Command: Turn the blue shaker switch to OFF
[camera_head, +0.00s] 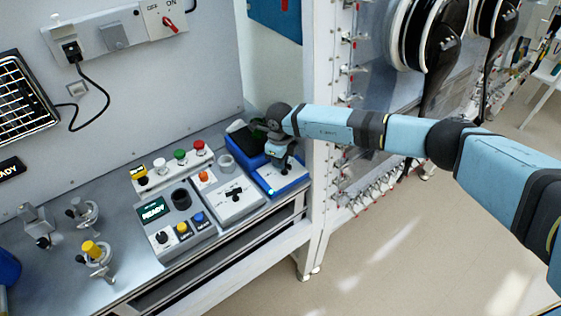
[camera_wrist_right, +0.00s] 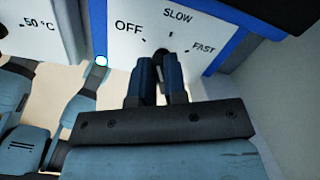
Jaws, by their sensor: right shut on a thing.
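The blue shaker (camera_head: 289,187) stands at the right end of the bench, with a white front panel that shows in the right wrist view (camera_wrist_right: 135,42). The panel reads OFF at left, SLOW at top and FAST at right. My right gripper (camera_wrist_right: 158,68) is shut on the shaker's dark switch knob, whose tip (camera_wrist_right: 161,51) just shows between the fingers. The fingers hide most of the knob, so I cannot tell its setting. In the head view my right gripper (camera_head: 284,167) is over the shaker panel. My left gripper is not in view.
A small cyan light (camera_wrist_right: 101,61) glows at the panel's lower left edge. A grey READY box (camera_head: 170,238) is farther left. A white frame post (camera_head: 318,130) rises close on the right.

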